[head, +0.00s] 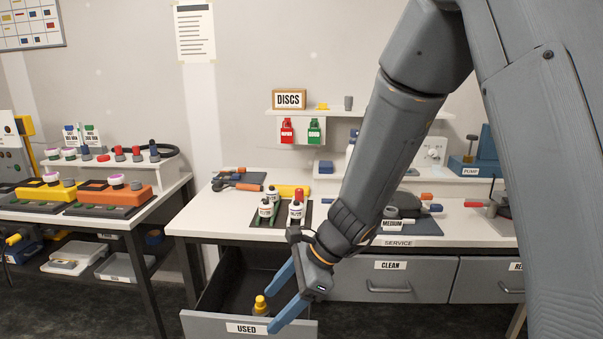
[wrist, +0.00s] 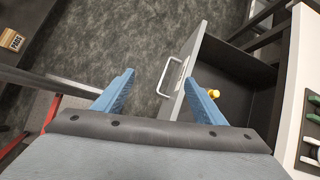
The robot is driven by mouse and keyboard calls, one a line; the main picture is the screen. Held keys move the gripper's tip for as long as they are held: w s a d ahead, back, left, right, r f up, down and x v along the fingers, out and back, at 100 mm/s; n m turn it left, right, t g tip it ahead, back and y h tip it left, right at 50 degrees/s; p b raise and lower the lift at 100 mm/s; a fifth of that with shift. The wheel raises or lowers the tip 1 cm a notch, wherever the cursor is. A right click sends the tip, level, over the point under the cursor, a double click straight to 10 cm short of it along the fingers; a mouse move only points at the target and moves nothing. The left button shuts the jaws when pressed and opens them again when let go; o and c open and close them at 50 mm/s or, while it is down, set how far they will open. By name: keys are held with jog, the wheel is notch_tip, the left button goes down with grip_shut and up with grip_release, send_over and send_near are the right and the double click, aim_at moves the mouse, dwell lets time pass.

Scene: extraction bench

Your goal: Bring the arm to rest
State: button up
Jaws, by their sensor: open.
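My arm reaches down from the upper right in the head view. My gripper (head: 277,300) is open and empty, with its two blue fingers apart at the right front of the open drawer labelled USED (head: 205,325). In the wrist view my gripper (wrist: 160,88) also shows open, with the drawer front (wrist: 184,70) and its handle between and just beyond the fingers. A yellow-topped object (head: 260,305) stands inside the drawer, close to the fingers and apart from them as far as I can tell. It also shows in the wrist view (wrist: 214,93).
The white bench (head: 200,222) stands above the drawer, with several small bottles (head: 267,208) on a dark mat. A drawer labelled CLEAN (head: 390,283) is shut at the right. A left bench (head: 100,210) carries orange and yellow devices. Dark floor (wrist: 200,25) lies open in front of the drawer.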

jog(key=s+d+f+n+h+b, duration=0.2)
jog(key=d+n, duration=0.3)
jog(key=d, duration=0.3)
jog(key=s+d+f+n+h+b, duration=0.2)
jog(key=d+n+b, duration=0.3)
jog(key=d, duration=0.3)
jog(key=s+d+f+n+h+b, duration=0.3)
jog(key=d+n, duration=0.3)
jog(key=d, duration=0.2)
jog(key=shift+s+d+f+b, duration=0.15)
jog(key=shift+s+f+b, duration=0.4)
jog(key=shift+f, duration=0.25)
